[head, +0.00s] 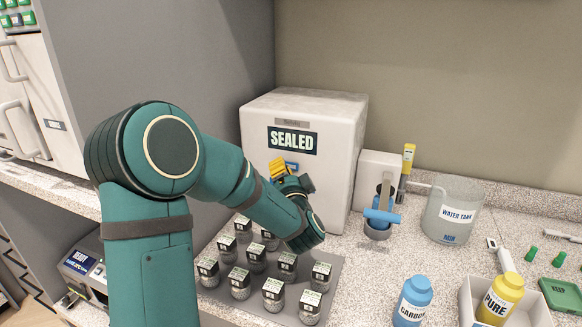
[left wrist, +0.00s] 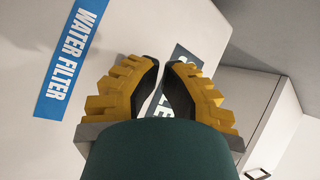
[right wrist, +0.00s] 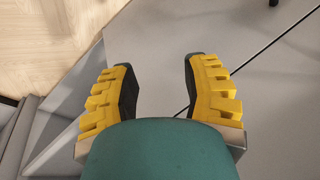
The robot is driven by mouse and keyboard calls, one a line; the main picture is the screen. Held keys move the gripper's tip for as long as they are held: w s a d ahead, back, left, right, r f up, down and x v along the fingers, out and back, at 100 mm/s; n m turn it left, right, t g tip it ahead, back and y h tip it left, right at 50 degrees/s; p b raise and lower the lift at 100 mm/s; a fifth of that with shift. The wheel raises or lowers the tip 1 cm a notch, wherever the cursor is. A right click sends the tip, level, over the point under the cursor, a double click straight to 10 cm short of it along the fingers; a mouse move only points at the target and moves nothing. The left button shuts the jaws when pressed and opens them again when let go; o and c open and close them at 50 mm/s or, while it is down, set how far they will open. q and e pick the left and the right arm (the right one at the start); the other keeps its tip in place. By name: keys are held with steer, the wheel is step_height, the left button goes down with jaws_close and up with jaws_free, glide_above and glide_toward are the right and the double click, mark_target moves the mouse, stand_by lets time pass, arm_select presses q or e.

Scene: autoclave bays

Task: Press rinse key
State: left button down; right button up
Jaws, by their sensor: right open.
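No key marked rinse can be made out in any view. Small green keys (head: 22,17) show on a panel at the top left of the head view, too small to read. My left gripper (head: 280,168) is in front of the white box (head: 345,135) with the SEALED sign (head: 292,140). In the left wrist view its yellow fingers (left wrist: 162,62) nearly meet at the tips, with nothing seen between them. A blue WATER FILTER label (left wrist: 72,60) is left of them. My right gripper (right wrist: 158,62) is open and empty, over a grey surface.
Several labelled jars (head: 240,283) stand on a grey mat (head: 346,272) below my left arm. A water tank (head: 453,212), blue CARBON bottle (head: 413,300) and yellow PURE bottle (head: 500,298) stand to the right. A small device (head: 80,262) with a READY label is at lower left.

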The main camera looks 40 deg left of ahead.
arm_select(q)
steer(key=shift+w, duration=0.15)
steer(key=shift+w+a, duration=0.15)
steer(key=shift+w, duration=0.15)
steer(key=shift+w+a, duration=0.1)
steer(key=shift+w, duration=0.25)
stand_by(0.7)
stand_by(0.3)
steer(key=shift+s+d, duration=0.25)
steer(key=shift+s, duration=0.55)
steer(key=s, duration=0.1)
steer(key=s+d, duration=0.1)
steer(key=s, duration=0.2)
steer(key=shift+s+d+b, duration=0.25)
steer(key=shift+s+b, duration=0.05)
steer(key=shift+s, duration=0.05)
stand_by(0.7)
